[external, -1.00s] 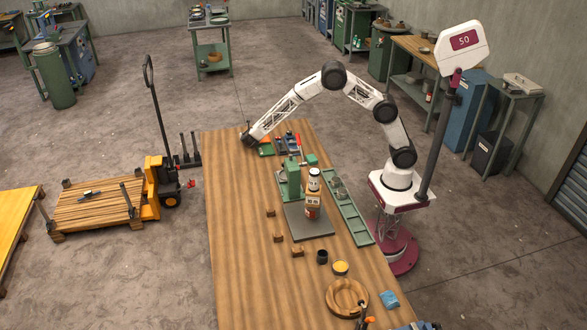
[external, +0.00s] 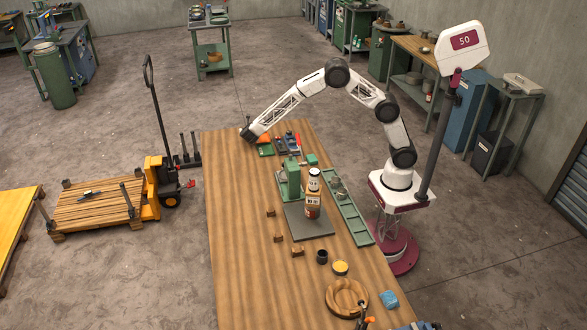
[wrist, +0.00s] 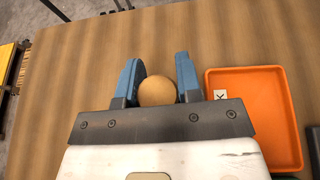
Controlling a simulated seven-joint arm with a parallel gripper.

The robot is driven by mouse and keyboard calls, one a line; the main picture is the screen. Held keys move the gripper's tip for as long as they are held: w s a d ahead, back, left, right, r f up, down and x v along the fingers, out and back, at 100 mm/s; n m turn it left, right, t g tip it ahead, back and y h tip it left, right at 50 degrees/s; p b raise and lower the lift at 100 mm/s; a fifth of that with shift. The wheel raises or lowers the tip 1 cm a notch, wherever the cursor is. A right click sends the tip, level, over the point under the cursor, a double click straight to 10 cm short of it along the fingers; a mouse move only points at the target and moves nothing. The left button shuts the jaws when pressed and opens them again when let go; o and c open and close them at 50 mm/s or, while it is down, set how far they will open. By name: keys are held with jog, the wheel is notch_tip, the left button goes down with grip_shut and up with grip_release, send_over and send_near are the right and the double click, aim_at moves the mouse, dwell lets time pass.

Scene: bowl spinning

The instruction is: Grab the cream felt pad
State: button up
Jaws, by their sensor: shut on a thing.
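A round, tan-cream pad (wrist: 157,92) sits between the two blue fingers of my gripper (wrist: 158,80) in the wrist view. It is the only thing there that fits the cream felt pad. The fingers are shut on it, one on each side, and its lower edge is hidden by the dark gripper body. In the external view my gripper (external: 248,135) is at the far left corner of the wooden table (external: 240,220). The pad cannot be made out in that view.
An orange tray (wrist: 285,100) lies just right of my gripper in the wrist view. The table's left side is mostly clear.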

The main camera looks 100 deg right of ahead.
jog(key=s+a, duration=0.2)
jog(key=s, duration=0.2)
jog(key=s+a+r, duration=0.1)
jog(key=s+a, duration=0.1)
jog(key=s, duration=0.3)
jog(key=s+a+r, duration=0.1)
jog(key=s+a, duration=0.2)
jog(key=s, duration=0.2)
jog(key=shift+s, duration=0.2)
jog(key=shift+f, duration=0.1)
dwell(0.6)
